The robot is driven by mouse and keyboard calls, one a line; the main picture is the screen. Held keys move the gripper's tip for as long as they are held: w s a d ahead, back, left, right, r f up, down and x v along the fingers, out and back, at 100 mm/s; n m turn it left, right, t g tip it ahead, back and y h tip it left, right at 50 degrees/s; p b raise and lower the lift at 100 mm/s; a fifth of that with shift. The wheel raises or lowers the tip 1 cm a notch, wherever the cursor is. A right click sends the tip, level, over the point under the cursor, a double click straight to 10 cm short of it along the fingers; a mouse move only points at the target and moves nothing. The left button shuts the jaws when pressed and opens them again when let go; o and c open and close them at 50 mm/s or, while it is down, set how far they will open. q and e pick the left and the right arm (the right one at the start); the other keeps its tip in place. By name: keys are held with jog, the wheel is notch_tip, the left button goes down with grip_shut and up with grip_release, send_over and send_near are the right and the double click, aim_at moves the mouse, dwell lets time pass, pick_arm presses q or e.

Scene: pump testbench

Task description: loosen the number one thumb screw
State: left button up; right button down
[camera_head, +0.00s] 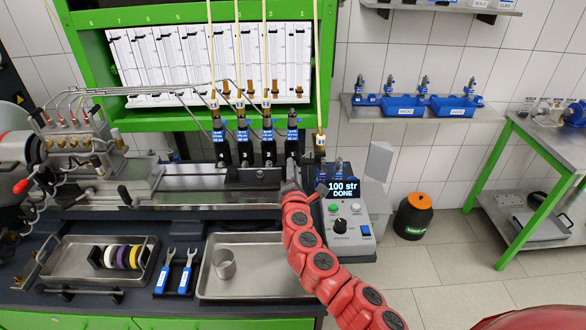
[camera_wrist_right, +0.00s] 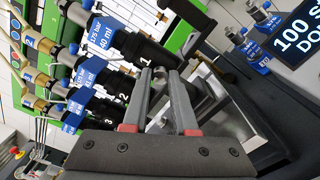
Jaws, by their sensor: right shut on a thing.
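My right arm reaches in from the lower right in the head view. Its gripper (camera_head: 291,187) is at the front of the number one holder, the rightmost of the row. In the right wrist view the gripper's two fingers (camera_wrist_right: 161,76) are close together just below the black holder marked 1 (camera_wrist_right: 150,52). They are shut on the number one thumb screw, which is mostly hidden between the fingertips; its turn cannot be told. The injector labelled 40 ml (camera_wrist_right: 102,38) sits in that holder. My left gripper is not in view.
The holders (camera_head: 268,150) to the left stand close by. A control box (camera_head: 346,222) reading "100 str DONE" stands close on the right. In front lie a steel tray (camera_head: 262,288) with a metal cup (camera_head: 224,264) and two blue-handled wrenches (camera_head: 176,275).

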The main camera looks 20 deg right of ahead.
dwell(0.3)
jog(key=c, duration=0.7)
grip_release()
jog(key=shift+s+a, duration=0.2)
jog(key=shift+s, duration=0.4)
jog(key=b+v, duration=0.3)
jog(key=v, duration=1.3)
jog(key=shift+s, duration=0.1)
